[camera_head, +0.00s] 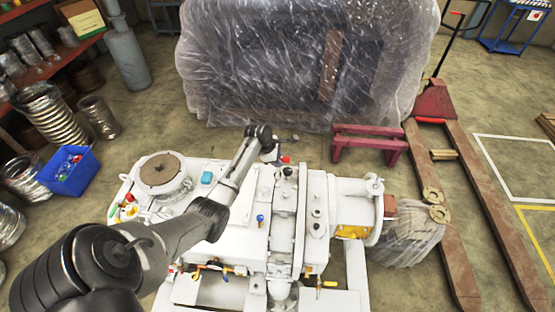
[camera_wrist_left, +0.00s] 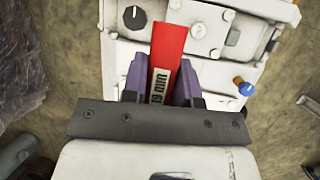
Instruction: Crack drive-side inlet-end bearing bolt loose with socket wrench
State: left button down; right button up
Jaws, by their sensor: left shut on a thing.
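My left gripper (camera_head: 270,152) is over the far edge of the white screw vacuum pump (camera_head: 240,240), with my arm reaching across from the lower left. In the left wrist view its purple fingers (camera_wrist_left: 158,88) are shut on a red tool, seemingly the socket wrench (camera_wrist_left: 168,45), with an upside-down size label that seems to read 19 mm. The tool extends over the white pump casing (camera_wrist_left: 120,55). Several pale bolt heads (camera_wrist_left: 198,31) show beside it. I cannot tell which is the bearing bolt, or whether the tool touches one. The tool's working end is hidden. My right gripper is out of view.
A plastic-wrapped machine (camera_head: 310,65) stands behind the pump, with a dark red stand (camera_head: 368,142) between them. A blue bin (camera_head: 68,172) is at left. A pallet jack (camera_head: 436,100) is at right. A black knob (camera_wrist_left: 134,17) and blue knob (camera_wrist_left: 245,89) protrude from the casing.

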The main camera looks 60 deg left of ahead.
pick_arm(q)
jog(key=shift+r+p, duration=0.25)
jog(key=shift+p, duration=0.5)
jog(key=shift+f+b, duration=0.7)
jog(key=shift+f, duration=0.9)
jog(key=shift+f+b, duration=0.35)
jog(key=shift+f, duration=0.9)
jog(key=shift+f, duration=0.15)
jog(key=shift+p, duration=0.35)
jog(key=shift+p, duration=0.4)
